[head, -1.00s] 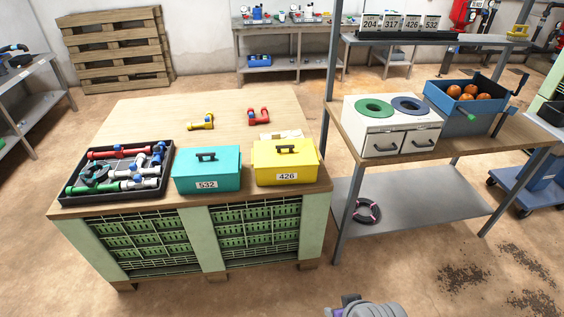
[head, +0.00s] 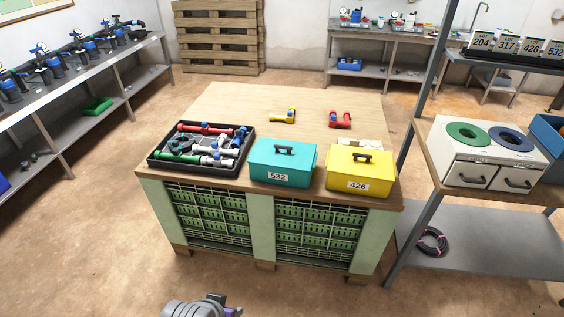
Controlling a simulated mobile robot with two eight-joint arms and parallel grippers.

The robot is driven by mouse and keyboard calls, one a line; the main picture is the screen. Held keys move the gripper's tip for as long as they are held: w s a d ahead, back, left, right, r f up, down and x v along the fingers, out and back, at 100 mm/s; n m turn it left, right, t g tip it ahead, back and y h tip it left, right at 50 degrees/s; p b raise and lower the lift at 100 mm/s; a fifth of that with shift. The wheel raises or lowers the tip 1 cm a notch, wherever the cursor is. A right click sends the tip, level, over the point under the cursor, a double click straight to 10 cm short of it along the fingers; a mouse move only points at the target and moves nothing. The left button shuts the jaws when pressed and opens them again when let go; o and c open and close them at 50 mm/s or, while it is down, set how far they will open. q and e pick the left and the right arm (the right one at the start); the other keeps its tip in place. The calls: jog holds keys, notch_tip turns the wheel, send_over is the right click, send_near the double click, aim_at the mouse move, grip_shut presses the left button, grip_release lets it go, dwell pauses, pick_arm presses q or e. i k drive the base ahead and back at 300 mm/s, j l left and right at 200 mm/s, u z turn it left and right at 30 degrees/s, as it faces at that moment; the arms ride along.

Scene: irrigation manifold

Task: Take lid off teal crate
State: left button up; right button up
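The teal crate (head: 281,177) stands upright on the front part of the wooden-topped workbench and carries a label reading 532. The crate's inside is hidden by the lid. A grey piece of one of my arms shows at the bottom edge, well in front of the bench; I cannot tell which arm it belongs to. No gripper fingers show, and nothing of mine touches the crate.
A black tray of pipe fittings (head: 154,161) sits left of the teal crate, and a yellow crate (head: 357,183) labelled 426 sits close on its right. Yellow (head: 283,118) and red (head: 340,121) fittings lie behind. A shelf unit (head: 478,240) stands right. Floor left of the bench is clear.

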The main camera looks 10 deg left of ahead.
aim_at(269, 152)
jog(key=i+j+z, duration=0.25)
jog(key=i+j, duration=0.3)
jog(key=i, duration=0.3)
jog(key=i+j+z, duration=0.3)
jog(key=i+j, duration=0.4)
jog(key=i, duration=0.05)
